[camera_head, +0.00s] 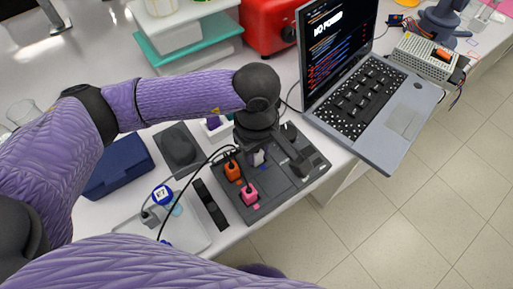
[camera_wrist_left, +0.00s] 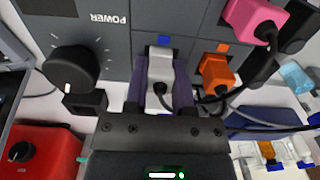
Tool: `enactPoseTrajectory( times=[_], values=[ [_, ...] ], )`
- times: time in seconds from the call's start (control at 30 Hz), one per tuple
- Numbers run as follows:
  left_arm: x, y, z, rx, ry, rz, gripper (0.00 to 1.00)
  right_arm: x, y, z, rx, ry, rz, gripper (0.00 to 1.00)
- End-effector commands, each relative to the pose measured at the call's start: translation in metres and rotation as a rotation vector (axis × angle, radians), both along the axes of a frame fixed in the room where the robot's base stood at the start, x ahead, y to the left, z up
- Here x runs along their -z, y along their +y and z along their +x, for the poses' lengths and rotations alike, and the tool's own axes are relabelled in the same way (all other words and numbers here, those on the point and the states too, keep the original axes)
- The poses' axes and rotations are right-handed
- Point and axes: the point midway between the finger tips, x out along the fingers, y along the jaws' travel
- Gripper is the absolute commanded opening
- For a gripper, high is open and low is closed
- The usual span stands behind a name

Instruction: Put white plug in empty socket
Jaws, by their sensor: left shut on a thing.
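My left gripper (camera_head: 257,149) is shut on the white plug (camera_wrist_left: 160,72), with its purple fingers on either side. The plug is at the dark power panel (camera_wrist_left: 115,45), just below a blue mark. It also shows small under the gripper in the head view (camera_head: 258,158). I cannot tell whether it is fully seated; the gripper hides its far side. An orange plug (camera_head: 232,171) and a pink plug (camera_head: 249,193) sit in the panel beside it, each with a black cable. The socket beneath the white plug is hidden. My right gripper is not in view.
A black knob (camera_wrist_left: 70,70) stands on the panel near the left gripper. An open laptop (camera_head: 375,100) is to the right and a red device (camera_head: 268,25) behind. A blue case (camera_head: 118,166) lies left. Loose black cables cross the table. The table's front edge is close.

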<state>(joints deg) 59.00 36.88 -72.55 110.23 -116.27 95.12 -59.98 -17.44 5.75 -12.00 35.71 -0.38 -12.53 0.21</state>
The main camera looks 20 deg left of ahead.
Motion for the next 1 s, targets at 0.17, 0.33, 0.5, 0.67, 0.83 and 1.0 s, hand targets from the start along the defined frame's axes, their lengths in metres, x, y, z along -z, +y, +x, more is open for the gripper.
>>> enactPoseTrajectory(
  times=[0.17,0.33,0.5,0.67,0.83,1.0],
  values=[
    [0.002,0.000,0.000,0.000,0.000,0.000,0.00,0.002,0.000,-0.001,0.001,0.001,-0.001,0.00],
    [0.002,0.000,0.000,0.000,0.000,0.000,0.40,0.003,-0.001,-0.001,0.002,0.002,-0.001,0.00],
    [0.002,0.000,0.000,0.000,0.000,0.000,0.72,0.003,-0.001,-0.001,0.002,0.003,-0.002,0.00],
    [0.002,0.000,0.000,0.000,0.000,0.000,0.72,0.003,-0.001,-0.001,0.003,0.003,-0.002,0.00],
    [-0.015,0.000,0.001,0.000,-0.004,-0.001,0.72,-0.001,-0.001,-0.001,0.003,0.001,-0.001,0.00],
    [-0.060,0.000,0.001,0.000,-0.006,-0.001,0.72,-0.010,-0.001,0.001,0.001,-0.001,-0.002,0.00]
  ],
)
